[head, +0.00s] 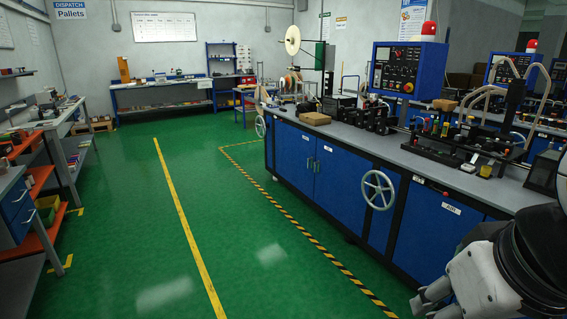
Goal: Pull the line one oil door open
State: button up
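The long machine bench has blue front panels. A blue panel (428,245) near its right end carries a small white label (451,208) that seems to read "OIL", though the lettering is very small. This panel looks shut, flush with the bench front. My gripper (425,304) is at the lower right, in front of the bench and low, apart from the panel as far as I can tell. Its pale fingers point left; their gap is unclear and I see nothing held. My arm hides the bench front further right.
A grey handwheel (378,190) sticks out left of the labelled panel. Double blue doors (314,165) with small handles are further left. Machines and a blue control box (407,70) stand on the bench top. The green floor (240,240) is clear to the left, with yellow and hazard-striped lines.

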aim_at(339, 172)
jog(key=i, duration=2.1)
jog(key=i+j, duration=0.1)
jog(key=i, duration=2.05)
jog(key=i+z, duration=0.2)
jog(key=i, duration=0.3)
